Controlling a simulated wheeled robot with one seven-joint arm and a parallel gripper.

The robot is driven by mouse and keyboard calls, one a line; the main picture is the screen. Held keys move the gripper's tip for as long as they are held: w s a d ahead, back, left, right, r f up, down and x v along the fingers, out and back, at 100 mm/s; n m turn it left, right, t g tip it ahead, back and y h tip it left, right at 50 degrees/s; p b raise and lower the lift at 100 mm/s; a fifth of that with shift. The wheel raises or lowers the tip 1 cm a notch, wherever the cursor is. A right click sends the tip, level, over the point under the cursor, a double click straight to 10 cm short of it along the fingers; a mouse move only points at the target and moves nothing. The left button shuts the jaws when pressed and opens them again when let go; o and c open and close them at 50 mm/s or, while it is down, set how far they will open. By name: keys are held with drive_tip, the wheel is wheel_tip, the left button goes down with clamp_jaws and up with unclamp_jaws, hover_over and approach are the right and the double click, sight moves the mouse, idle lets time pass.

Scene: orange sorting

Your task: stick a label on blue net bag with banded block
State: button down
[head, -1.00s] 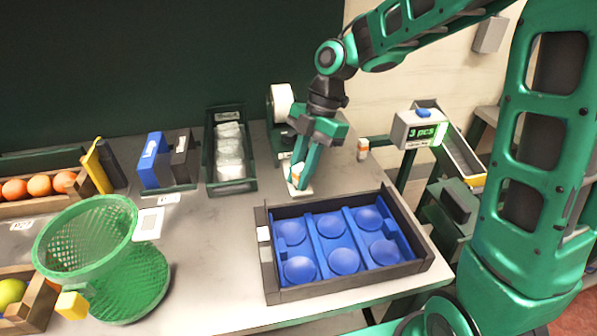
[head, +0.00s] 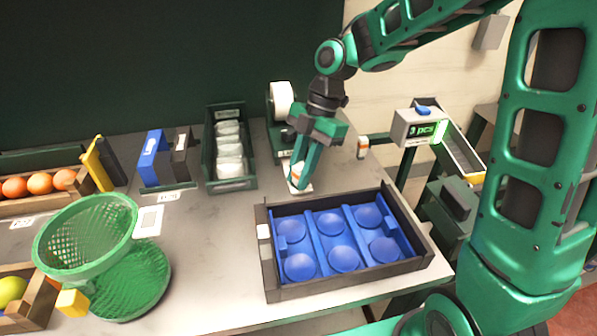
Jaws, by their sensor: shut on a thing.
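My gripper (head: 300,180) points down over the table, shut on a small white block with an orange band (head: 296,170). The fingers hide part of the block. A flat white piece (head: 303,189) shows right under the fingertips; I cannot tell whether the block touches it. A label machine with a white roll (head: 282,98) stands just behind my gripper. A second white block with an orange band (head: 362,148) stands to the right. I cannot make out a blue net bag in this view.
A black crate (head: 350,281) with a blue cupped insert lies in front of my gripper. A green net basket (head: 85,232), a bin of white packets (head: 232,187), and blue and black holders (head: 151,160) stand left. A display (head: 420,130) stands right. The table's middle is clear.

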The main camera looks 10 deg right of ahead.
idle(0.4)
drive_tip(key=shift+r, duration=3.45)
drive_tip(key=shift+s, duration=0.15)
